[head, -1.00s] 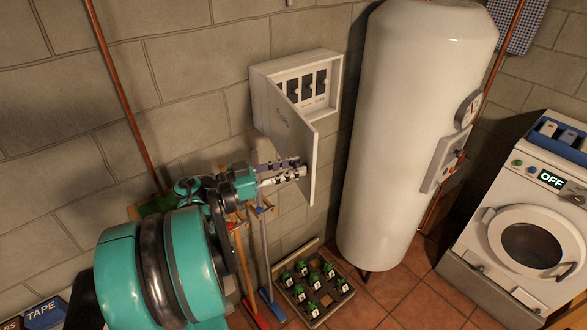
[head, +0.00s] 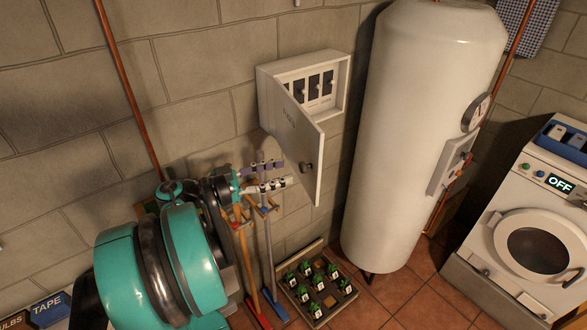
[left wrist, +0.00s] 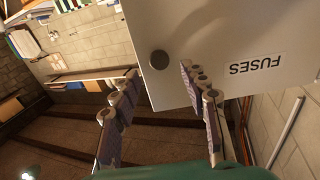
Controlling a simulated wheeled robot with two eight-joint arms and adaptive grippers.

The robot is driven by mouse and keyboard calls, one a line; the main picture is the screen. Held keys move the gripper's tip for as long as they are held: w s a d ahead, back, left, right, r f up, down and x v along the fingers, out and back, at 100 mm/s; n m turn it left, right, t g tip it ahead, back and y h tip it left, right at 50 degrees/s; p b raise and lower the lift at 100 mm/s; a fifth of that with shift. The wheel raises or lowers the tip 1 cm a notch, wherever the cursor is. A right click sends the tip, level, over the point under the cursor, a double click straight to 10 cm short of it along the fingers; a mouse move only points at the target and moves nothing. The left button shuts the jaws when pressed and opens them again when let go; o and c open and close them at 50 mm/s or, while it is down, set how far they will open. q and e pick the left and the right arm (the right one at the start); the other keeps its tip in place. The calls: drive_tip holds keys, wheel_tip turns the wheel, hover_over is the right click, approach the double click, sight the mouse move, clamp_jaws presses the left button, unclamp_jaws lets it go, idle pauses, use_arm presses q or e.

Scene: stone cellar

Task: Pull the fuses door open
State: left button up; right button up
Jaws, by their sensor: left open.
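The white fuses door (head: 300,142) stands partly open, swung out from its wall box (head: 303,64). Its dark round knob (head: 306,166) is near the free edge. In the left wrist view the door (left wrist: 225,30) carries an upside-down FUSES label (left wrist: 257,65), and the knob (left wrist: 159,60) shows just beyond the gap between my fingertips. My left gripper (head: 286,173) is open and empty, just left of the knob in the head view, on the door's outer side. The left wrist view shows its two fingers (left wrist: 158,76) spread apart. My right gripper is not in view.
A tall white boiler (head: 425,130) stands close right of the box. Brooms (head: 266,250) lean below my gripper, beside a crate of small plants (head: 317,288). A washing machine (head: 525,230) is at the right. Open air lies in front of the door.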

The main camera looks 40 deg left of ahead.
use_arm(q)
drive_tip(key=v, duration=0.6)
drive_tip(key=shift+s+a, duration=0.2)
drive_tip(key=shift+s, duration=0.15)
